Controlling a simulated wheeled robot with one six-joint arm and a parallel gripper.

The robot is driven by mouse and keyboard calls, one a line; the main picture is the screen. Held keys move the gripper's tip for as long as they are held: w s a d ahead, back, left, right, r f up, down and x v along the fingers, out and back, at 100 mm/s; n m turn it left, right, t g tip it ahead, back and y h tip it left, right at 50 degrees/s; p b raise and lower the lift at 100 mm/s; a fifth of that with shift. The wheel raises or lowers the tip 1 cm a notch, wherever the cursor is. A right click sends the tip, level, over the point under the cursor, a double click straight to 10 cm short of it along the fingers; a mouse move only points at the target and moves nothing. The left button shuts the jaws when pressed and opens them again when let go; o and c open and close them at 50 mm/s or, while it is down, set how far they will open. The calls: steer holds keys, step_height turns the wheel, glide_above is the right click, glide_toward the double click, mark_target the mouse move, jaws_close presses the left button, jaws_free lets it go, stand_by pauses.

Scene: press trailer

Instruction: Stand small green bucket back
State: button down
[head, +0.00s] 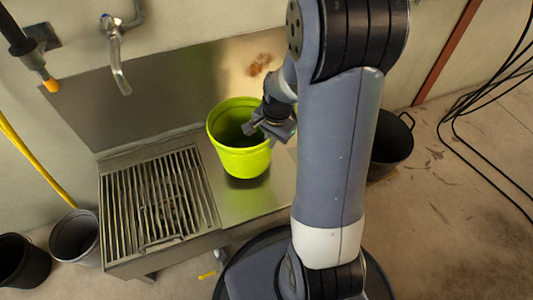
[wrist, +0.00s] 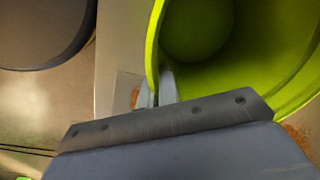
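The small green bucket (head: 240,158) is upright or slightly tilted at the right part of the steel sink bench (head: 255,200), its open mouth facing up. A dark shadow lies just under its base; I cannot tell whether the base touches the steel. My gripper (head: 250,128) reaches to the bucket's right rim from the right. In the wrist view the bucket (wrist: 285,50) fills the upper right, and my gripper's fingers (wrist: 158,88) sit close together on either side of its rim, shut on the wall. The bucket's far side is partly hidden behind my wrist.
A slatted grate (head: 160,200) covers the bench's left part. A tap (head: 118,65) and a backsplash (head: 170,90) stand behind. A black bucket (head: 392,145) is on the floor at right, and a grey bucket (head: 75,238) and another dark bucket (head: 22,262) at left. Black cables (head: 470,100) hang at far right.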

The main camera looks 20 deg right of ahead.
step_height(320, 180, down, 4)
steer(key=shift+f+b, duration=0.1)
steer(key=shift+b, duration=0.7)
steer(key=c, duration=2.1)
jaws_free()
steer(key=shift+f, duration=0.15)
steer(key=shift+c, duration=0.2)
steer(key=o, duration=0.5)
steer(key=shift+c, duration=0.2)
step_height(320, 180, up, 12)
steer(key=s+p, duration=0.1)
steer(key=p, duration=0.3)
steer(key=shift+d+p, duration=0.35)
steer(key=shift+d, duration=0.05)
steer(key=shift+s, duration=0.1)
